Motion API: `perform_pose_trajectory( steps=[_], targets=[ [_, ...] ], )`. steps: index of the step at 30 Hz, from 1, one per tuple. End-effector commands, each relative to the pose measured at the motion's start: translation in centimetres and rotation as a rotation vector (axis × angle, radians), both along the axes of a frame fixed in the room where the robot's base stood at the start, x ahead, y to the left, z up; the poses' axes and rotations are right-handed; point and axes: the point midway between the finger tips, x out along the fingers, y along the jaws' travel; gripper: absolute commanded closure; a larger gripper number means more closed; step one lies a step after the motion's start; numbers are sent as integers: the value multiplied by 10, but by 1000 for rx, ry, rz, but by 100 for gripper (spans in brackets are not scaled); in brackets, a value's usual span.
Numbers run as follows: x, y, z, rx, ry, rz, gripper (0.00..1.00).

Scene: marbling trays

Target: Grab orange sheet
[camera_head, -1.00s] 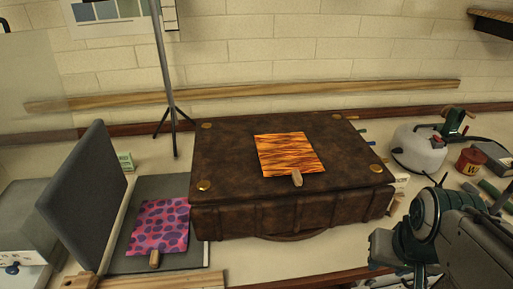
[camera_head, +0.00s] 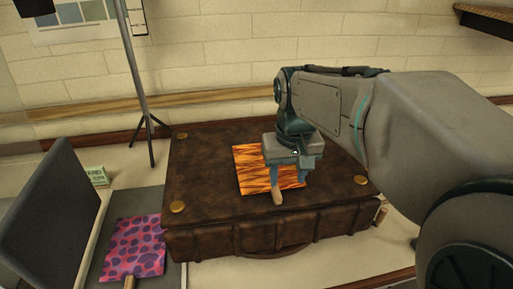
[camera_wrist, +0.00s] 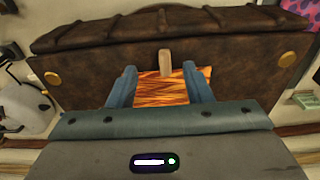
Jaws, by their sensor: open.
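The orange sheet (camera_head: 254,172) with dark wavy streaks lies flat on the brown leather case. A short wooden tab (camera_head: 277,198) sticks out from its front edge. My gripper (camera_head: 290,187) hangs over the right part of the sheet, fingers pointing down, and hides some of it. In the wrist view the orange sheet (camera_wrist: 160,92) shows between the two open blue fingers, with the wooden tab (camera_wrist: 165,61) beyond, roughly midway between them. My gripper (camera_wrist: 158,72) is open and holds nothing. I cannot tell whether the fingertips touch the case.
The brown case (camera_head: 205,215) has brass studs and a front handle. A pink sheet with purple spots (camera_head: 135,245) lies to its left on a grey base, beside an upright grey panel (camera_head: 55,225). A thin stand (camera_head: 135,90) rises behind. The case top left of the sheet is clear.

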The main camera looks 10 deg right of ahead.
Motion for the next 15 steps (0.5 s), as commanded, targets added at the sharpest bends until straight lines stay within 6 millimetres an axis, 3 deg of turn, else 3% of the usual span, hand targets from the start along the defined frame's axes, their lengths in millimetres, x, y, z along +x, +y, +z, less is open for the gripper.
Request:
perform_pose_trajectory(
  steps=[3, 9, 15],
  targets=[
    [26, 0, 20, 3, 45, 5, 55],
    [49, -2, 32, 6, 88, 6, 55],
    [52, -4, 13, 7, 101, 4, 55]
  ],
)
